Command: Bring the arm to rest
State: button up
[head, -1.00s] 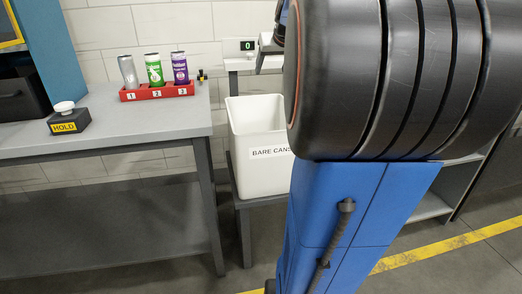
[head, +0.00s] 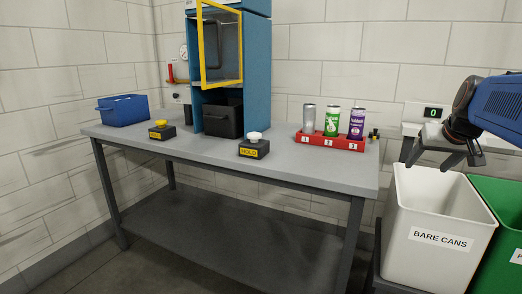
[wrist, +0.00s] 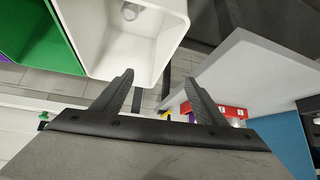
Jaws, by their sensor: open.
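My gripper (head: 443,158) is at the right of the head view, above the white bin labelled BARE CANS (head: 438,243). In the wrist view my gripper (wrist: 158,78) has its two dark fingers spread apart with nothing between them. The wrist view also shows the white bin (wrist: 101,62), with a round, pale metallic thing (wrist: 132,12), probably a can, inside it. My blue arm (head: 505,107) reaches in from the right edge.
A grey table (head: 230,158) carries a red rack (head: 330,142) with silver, green and purple cans. A HOLD button (head: 254,147), a blue machine (head: 257,70) with an open yellow-framed door and a blue basket (head: 123,110) stand there too. A green bin (head: 497,195) adjoins the white one.

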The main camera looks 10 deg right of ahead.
jog(key=s+a+f+n+y, duration=0.1)
jog(key=s+a+f, duration=0.2)
jog(key=a, duration=0.2)
jog(key=s+a+f+g, duration=0.1)
jog(key=s+a+f, duration=0.15)
jog(key=a, duration=0.25)
jog(key=s+a+f+n+y, duration=0.1)
jog(key=s+a+f, duration=0.25)
jog(key=a, duration=0.25)
jog(key=s+a+f+n+g, duration=0.1)
jog(key=s+a+f+n, duration=0.1)
jog(key=s+a+f, duration=0.6)
notch_tip(320, 180, down, 4)
jog(key=s, duration=0.3)
jog(key=shift+r+g+y, duration=0.2)
jog(key=shift+g+y, duration=0.1)
jog(key=shift+y, duration=0.1)
jog(key=shift+c, duration=0.3)
